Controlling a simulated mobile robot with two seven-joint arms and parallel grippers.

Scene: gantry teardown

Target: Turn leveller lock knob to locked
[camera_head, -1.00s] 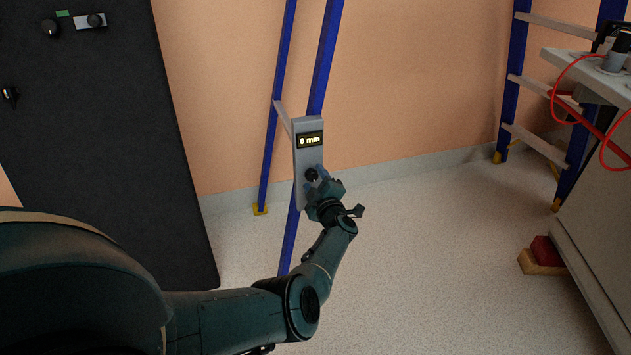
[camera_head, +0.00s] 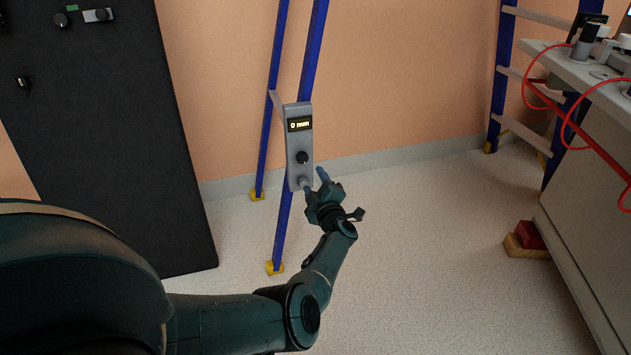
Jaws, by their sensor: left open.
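The grey leveller box (camera_head: 292,142) is fixed on a blue upright of the frame, with a lit display (camera_head: 300,124) that seems to read 0 mm. Below the display is a black knob (camera_head: 302,157), and lower still a grey knob (camera_head: 305,182). I cannot tell from markings which one is the lock knob or how it is set. My left gripper (camera_head: 314,181) is open at the lower right of the box. Its fingers are near the grey knob, one partly overlapping it; contact cannot be told. My right gripper is not in view.
A dark panel (camera_head: 100,150) with knobs stands at the left. The floor (camera_head: 420,260) between is clear.

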